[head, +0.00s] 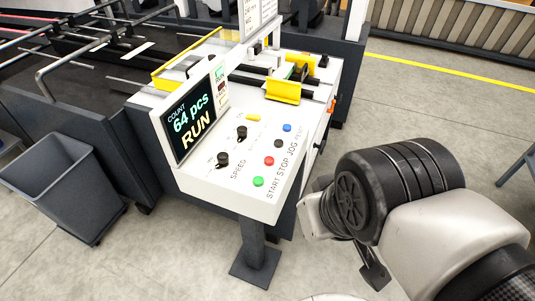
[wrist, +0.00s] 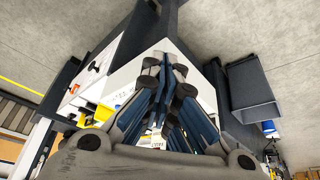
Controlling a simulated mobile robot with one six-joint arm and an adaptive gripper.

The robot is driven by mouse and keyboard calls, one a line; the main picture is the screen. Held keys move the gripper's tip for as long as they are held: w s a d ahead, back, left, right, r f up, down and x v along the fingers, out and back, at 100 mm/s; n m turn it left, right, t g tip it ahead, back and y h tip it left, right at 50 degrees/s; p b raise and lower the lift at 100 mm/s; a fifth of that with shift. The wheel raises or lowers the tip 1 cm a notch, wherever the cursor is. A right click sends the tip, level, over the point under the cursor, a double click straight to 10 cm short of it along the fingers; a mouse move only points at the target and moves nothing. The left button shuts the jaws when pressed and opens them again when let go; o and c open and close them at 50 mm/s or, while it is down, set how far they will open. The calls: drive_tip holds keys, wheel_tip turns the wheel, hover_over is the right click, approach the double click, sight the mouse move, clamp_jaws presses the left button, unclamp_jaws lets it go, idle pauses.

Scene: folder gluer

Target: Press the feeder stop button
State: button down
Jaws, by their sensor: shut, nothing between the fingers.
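The control panel (head: 205,180) is a white sloped console on a post. Its red button (head: 269,160) sits beside the STOP lettering, between the green button (head: 258,181) at START and the black button (head: 278,143) by JOG. A blue button (head: 287,128) is farther up the row. The display (head: 190,118) reads COUNT 64 pcs, RUN. My gripper (wrist: 171,62) is shut and empty in the wrist view. Its fingers cover much of the panel there, and I cannot make out the red button. In the head view my arm is right of the panel, apart from it; the fingertips are not clear.
A grey bin (head: 66,185) stands on the floor at the left. The machine with yellow parts (head: 283,91) is behind the panel. The floor at the right is open.

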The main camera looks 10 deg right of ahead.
drive_tip(key=w+d+r+n+t+h+p, duration=0.1)
drive_tip(key=w+d+r+n+p, duration=0.1)
drive_tip(key=w+d+r+p, duration=0.3)
drive_tip(key=w+d+n+t+h+p, duration=0.1)
drive_tip(key=w+d+h, duration=0.1)
drive_tip(key=w, duration=0.6)
drive_tip(key=n+y+p, duration=0.8)
drive_tip(key=n+p, duration=0.2)
drive_tip(key=n, duration=0.3)
hover_over(268, 162)
wheel_tip(268, 162, down, 6)
drive_tip(key=shift+r+t+b, duration=0.2)
drive_tip(key=shift+t+b, duration=0.1)
drive_tip(key=shift+w+f, duration=0.1)
drive_tip(key=shift+f, duration=0.05)
wheel_tip(268, 162, down, 7)
drive_tip(key=b, duration=0.8)
drive_tip(key=shift+f, duration=0.15)
drive_tip(key=shift+f+b, duration=0.45)
drive_tip(key=shift+f, duration=0.15)
drive_tip(key=shift+f, duration=0.1)
